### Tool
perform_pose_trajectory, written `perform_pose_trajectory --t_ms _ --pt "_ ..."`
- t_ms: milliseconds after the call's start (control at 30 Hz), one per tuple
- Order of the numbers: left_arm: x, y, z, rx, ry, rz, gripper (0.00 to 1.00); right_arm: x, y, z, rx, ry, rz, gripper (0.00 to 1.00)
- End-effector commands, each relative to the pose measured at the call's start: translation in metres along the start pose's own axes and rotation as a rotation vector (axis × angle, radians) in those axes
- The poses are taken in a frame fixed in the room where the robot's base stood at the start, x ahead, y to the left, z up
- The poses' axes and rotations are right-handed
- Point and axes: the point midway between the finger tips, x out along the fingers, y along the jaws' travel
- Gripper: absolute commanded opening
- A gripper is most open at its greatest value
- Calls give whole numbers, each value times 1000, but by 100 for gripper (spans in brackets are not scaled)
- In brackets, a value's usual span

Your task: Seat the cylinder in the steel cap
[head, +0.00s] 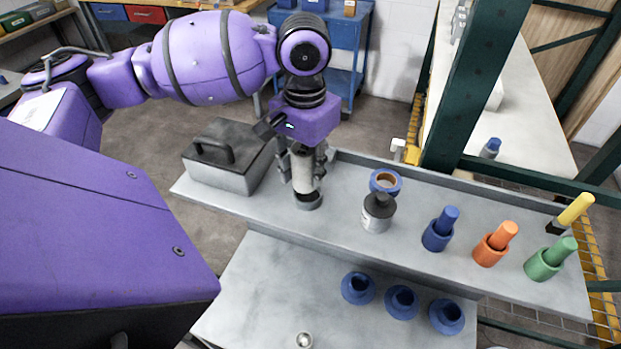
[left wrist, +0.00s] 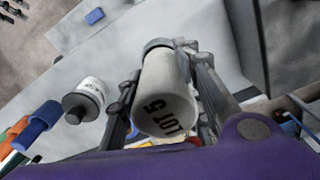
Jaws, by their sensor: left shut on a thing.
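My left gripper (head: 303,172) points straight down over the upper shelf and is shut on a pale grey cylinder (head: 303,168). In the left wrist view the cylinder (left wrist: 166,95) shows the marking "LOT 5" and sits between the two fingers (left wrist: 165,100). My right gripper is not in view.
A grey lidded box (head: 222,170) stands close left of the gripper. A dark-topped jar (head: 377,212) and a blue ring (head: 385,181) stand to the right. Blue (head: 438,236), orange (head: 492,250) and green (head: 545,265) cups hold pegs farther right. A green post (head: 478,80) rises behind.

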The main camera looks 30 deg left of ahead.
Motion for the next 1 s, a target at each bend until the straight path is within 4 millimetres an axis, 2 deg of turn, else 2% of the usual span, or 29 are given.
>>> perform_pose_trajectory --t_ms 100,200,300,667,700,833,1000 --pt "11 4 -7 1 0 1 0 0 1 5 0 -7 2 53" --pt "28 3 -5 1 -2 0 0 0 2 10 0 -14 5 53" --pt "37 3 -6 2 2 0 0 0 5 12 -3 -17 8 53" --pt "39 3 -6 1 5 0 0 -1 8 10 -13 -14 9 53" --pt "40 3 -6 1 4 -1 35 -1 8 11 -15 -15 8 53" --pt "40 3 -6 1 3 -1 52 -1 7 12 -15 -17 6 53" --pt "40 2 -5 1 2 -1 52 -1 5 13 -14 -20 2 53"
